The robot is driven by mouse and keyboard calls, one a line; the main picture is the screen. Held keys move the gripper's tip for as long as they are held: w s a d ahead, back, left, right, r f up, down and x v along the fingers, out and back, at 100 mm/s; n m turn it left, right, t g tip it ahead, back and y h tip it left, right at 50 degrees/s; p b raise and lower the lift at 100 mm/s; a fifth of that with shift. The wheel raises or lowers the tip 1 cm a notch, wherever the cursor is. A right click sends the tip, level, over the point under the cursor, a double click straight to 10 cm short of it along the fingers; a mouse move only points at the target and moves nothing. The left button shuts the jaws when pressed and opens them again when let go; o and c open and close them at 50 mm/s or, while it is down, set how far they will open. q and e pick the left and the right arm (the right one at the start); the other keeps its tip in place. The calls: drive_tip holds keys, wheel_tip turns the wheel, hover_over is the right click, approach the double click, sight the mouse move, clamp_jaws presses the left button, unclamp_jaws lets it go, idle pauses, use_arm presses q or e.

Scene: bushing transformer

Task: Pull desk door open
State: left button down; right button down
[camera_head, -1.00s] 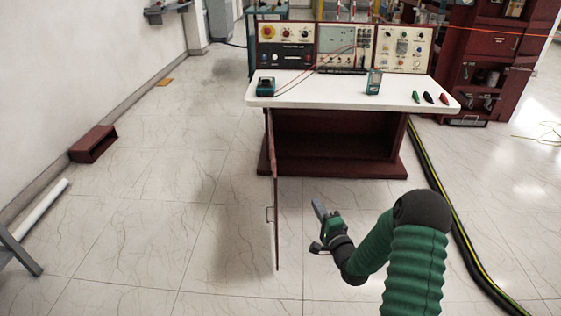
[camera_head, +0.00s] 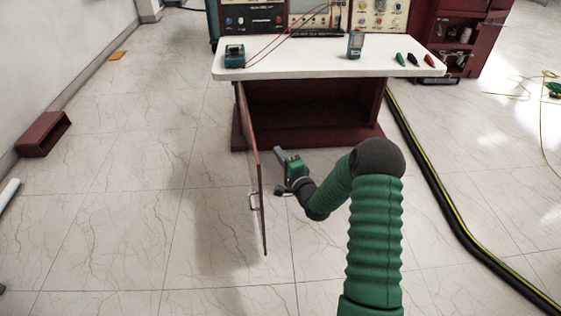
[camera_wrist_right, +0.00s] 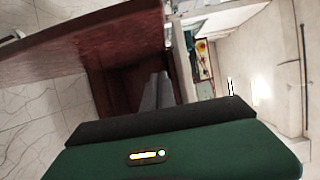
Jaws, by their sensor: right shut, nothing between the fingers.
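The desk (camera_head: 330,61) has a white top and a dark red body with an open compartment (camera_head: 310,105). Its dark red door (camera_head: 251,160) stands swung open toward me, seen nearly edge-on, with a metal handle (camera_head: 253,201) on its left face. My right gripper (camera_head: 281,158) is shut and empty, just right of the door on its inner side. Whether it touches the door cannot be told. In the right wrist view the door (camera_wrist_right: 85,45) fills the upper left, and the grey fingers (camera_wrist_right: 155,95) show before the dark compartment. My left gripper is not in view.
Meters and coloured clips lie on the desktop, with instrument panels (camera_head: 380,14) behind. A thick black and yellow cable (camera_head: 440,190) runs along the floor at right. A dark red box (camera_head: 43,133) lies by the left wall. The floor left of the door is clear.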

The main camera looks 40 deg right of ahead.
drive_tip(key=w+a+b, duration=0.1)
drive_tip(key=w+b, duration=0.2)
drive_tip(key=w, duration=0.3)
drive_tip(key=shift+w+a+f, duration=0.15)
drive_tip(key=shift+w+a, duration=0.2)
drive_tip(key=shift+a, duration=0.05)
drive_tip(key=w+a+b, duration=0.1)
drive_tip(key=w+a, duration=1)
drive_tip(key=a, duration=0.4)
drive_tip(key=shift+a, duration=0.35)
drive_tip(key=shift+w, duration=0.1)
